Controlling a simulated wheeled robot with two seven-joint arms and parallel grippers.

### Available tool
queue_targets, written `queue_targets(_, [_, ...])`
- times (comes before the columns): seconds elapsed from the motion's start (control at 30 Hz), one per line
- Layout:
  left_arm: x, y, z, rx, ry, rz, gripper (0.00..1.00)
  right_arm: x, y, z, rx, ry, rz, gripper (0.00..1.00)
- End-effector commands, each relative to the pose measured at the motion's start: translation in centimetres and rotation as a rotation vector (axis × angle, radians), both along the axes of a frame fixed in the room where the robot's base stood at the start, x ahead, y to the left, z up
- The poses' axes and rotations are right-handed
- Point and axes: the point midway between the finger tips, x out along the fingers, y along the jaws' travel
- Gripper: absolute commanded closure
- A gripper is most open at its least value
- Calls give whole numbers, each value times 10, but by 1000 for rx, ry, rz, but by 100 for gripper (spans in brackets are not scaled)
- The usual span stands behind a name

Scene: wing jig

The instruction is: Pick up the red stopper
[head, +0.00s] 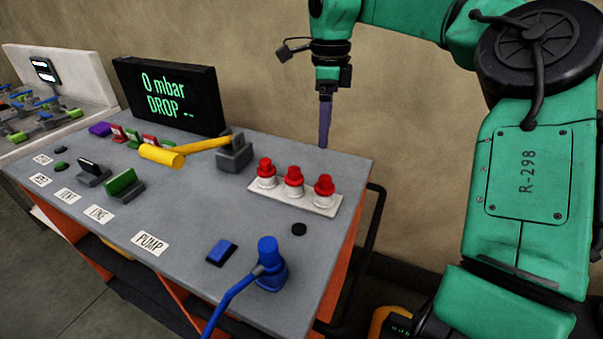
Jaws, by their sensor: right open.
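Three red stoppers with white lower parts stand upright in a row on a white plate (285,200) at the right of the grey console top: a left one (265,168), a middle one (294,176) and a right one (325,185). My right gripper (325,138) points down, above and behind the stoppers in the picture, apart from them. Its fingers show edge-on as one dark purple strip; it is open with nothing seen in it. My left gripper is out of view.
The grey console (190,215) carries a yellow lever (185,153), a blue fitting (268,262) with a hose, a blue button (221,252) and several small switches. A black display (170,95) reading "0 mbar DROP" stands at the back. A black rail (368,245) runs along the right side.

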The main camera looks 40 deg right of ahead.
Motion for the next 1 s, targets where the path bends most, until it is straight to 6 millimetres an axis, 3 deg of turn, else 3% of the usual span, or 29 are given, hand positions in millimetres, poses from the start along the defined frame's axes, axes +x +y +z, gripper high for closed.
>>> queue_targets(0.17, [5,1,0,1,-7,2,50,-1,0,-13,-4,6,5,5])
queue_targets(0.33, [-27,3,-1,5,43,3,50,-2,1,-56,-2,6,4,5])
queue_targets(0.43, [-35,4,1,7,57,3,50,-2,1,-78,-1,4,4,5])
queue_targets(0.57, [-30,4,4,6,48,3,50,-2,1,-94,-3,3,3,5])
queue_targets(0.77, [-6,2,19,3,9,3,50,-4,1,-130,-3,6,3,5])
queue_targets(0.87, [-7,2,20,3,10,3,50,-4,1,-143,-3,3,3,5])
queue_targets(1.0, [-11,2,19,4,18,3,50,-4,1,-145,-3,0,3,5])
